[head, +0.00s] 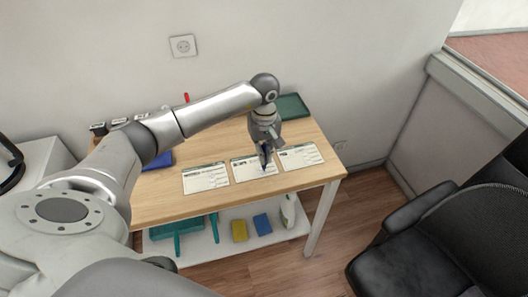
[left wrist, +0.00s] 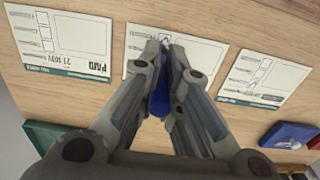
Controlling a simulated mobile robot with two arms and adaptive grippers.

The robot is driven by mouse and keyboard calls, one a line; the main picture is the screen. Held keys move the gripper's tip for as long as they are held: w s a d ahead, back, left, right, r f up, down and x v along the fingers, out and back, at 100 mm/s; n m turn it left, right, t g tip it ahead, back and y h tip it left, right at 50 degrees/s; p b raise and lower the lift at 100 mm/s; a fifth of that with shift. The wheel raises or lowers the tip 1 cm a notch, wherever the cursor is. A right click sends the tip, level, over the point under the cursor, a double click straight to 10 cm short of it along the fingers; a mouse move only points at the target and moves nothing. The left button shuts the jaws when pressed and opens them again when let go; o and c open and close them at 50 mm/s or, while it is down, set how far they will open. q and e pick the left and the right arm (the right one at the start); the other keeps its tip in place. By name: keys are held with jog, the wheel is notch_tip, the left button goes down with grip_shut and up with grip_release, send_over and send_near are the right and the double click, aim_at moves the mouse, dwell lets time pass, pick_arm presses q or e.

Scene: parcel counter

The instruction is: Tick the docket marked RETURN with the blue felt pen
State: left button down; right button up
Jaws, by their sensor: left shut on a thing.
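Three white dockets lie in a row on the wooden table: a left one (head: 205,178), a middle one (head: 245,172) and a right one (head: 300,156). My left gripper (head: 265,158) is over the middle docket, shut on the blue felt pen (left wrist: 158,102), which points down at it. In the left wrist view the row is reversed; the docket at left (left wrist: 75,48) reads PAID. The middle docket (left wrist: 200,52) is partly hidden by my fingers, and a small blue mark shows by the fingertips. I cannot read RETURN on any docket. My right gripper is out of view.
A green tray (head: 291,106) stands at the back right of the table (head: 210,206). A dark blue pad (head: 158,161) lies at left. A black chair (head: 425,250) stands at right.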

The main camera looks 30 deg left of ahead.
pick_arm(q)
jog(key=shift+r+p, duration=1.35)
jog(key=shift+r, duration=1.6)
